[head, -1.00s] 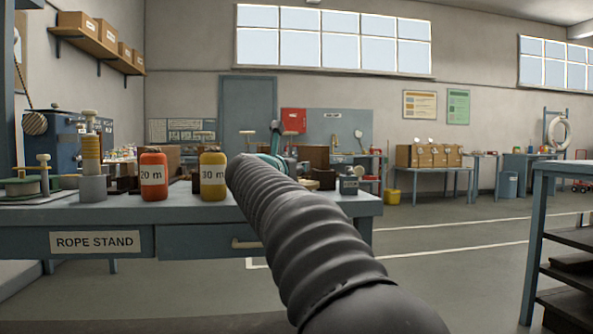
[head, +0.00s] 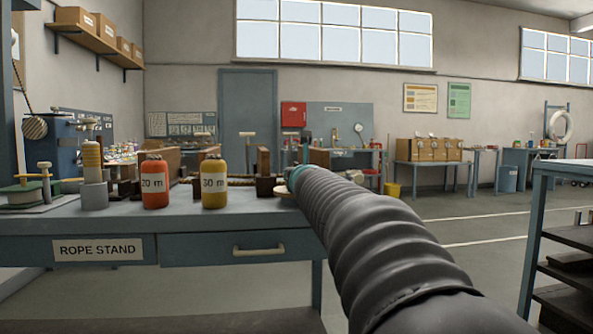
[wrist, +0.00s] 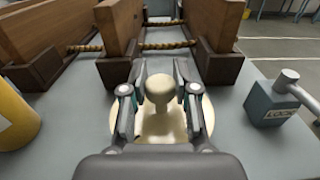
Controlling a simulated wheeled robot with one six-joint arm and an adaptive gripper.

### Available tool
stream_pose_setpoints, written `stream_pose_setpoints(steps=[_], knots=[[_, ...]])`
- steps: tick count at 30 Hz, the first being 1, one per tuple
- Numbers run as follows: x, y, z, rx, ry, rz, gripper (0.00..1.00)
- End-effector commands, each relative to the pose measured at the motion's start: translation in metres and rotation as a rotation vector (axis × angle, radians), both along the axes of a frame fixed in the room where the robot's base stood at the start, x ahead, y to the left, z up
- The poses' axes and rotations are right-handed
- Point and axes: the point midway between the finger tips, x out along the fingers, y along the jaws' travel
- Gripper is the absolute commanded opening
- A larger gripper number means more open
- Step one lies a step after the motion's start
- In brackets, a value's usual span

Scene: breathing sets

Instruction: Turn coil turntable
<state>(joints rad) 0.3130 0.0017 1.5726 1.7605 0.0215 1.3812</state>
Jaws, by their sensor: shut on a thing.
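A cream knob (wrist: 160,88) stands on a round cream disc (wrist: 120,118) on the bench top in the wrist view. The disc's edge also shows in the head view (head: 282,190), partly hidden by my arm. My gripper (wrist: 160,92) has its two fingers on either side of the knob, shut on it. I cannot tell which of the two is the coil turntable.
Wooden boards (wrist: 120,28) with ropes between them stand just behind the disc. A grey labelled box with a lever (wrist: 275,105) is close on the right. An orange 20 m bottle (head: 155,183) and a yellow 30 m bottle (head: 214,184) stand to the left.

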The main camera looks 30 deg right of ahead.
Motion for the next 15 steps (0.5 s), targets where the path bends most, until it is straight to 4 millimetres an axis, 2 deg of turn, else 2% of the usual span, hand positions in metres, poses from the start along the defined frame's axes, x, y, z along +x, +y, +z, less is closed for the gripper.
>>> stream_pose_setpoints(steps=[15], knots=[[-0.0005,-0.0032,0.0036,0.000,0.002,0.216,0.00]])
